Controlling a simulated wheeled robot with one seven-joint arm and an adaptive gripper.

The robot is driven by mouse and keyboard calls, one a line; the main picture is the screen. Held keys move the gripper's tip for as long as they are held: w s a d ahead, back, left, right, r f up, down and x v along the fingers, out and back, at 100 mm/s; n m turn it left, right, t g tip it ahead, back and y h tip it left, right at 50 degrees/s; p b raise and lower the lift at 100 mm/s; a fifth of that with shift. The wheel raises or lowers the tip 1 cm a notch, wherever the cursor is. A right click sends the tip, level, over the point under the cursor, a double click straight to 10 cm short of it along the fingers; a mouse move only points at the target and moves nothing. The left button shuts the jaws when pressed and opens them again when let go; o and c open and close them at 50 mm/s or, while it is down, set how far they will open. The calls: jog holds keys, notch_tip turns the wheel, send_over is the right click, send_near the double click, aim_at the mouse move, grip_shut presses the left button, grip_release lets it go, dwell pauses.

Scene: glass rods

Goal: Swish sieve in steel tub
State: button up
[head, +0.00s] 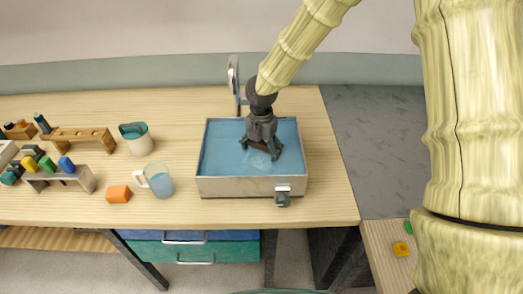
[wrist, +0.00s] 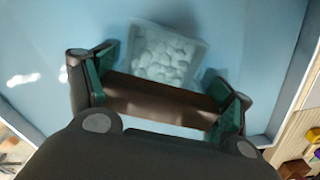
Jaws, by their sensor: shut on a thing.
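The steel tub (head: 240,188) stands on the wooden table, filled with blue water, with a dark tap on its front wall. My gripper (head: 262,150) points down inside the tub's outline, right of its middle. In the wrist view my gripper (wrist: 160,100) is shut on a dark brown bar (wrist: 155,103), which looks like the sieve's handle. Beyond the bar is the square, pale sieve (wrist: 165,57), with several whitish rounded pieces in it. It looks at or under the water; its exact depth cannot be told. In the head view my gripper mostly hides the sieve.
A clear mug (head: 158,180) with bluish liquid and an orange block (head: 118,194) stand left of the tub. The grey surface (head: 372,150) at right is clear.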

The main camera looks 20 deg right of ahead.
jog(key=shift+w+a, duration=0.1)
jog(key=shift+a, duration=0.05)
jog(key=shift+w+a, duration=0.2)
jog(key=shift+a, duration=0.55)
jog(key=shift+w+a, duration=0.25)
jog(key=shift+a, duration=0.5)
jog(key=shift+w+a, duration=0.2)
jog(key=shift+a, duration=0.55)
jog(key=shift+s+d+p, duration=0.2)
jog(key=shift+s+d, duration=0.05)
jog(key=shift+d, duration=0.55)
jog(key=shift+s+d+p, duration=0.15)
jog(key=shift+s+d, duration=0.1)
jog(key=shift+d, duration=0.5)
jog(key=shift+s+d+p, duration=0.2)
jog(key=shift+s+d, duration=0.05)
jog(key=shift+d, duration=0.55)
jog(key=shift+a, duration=0.1)
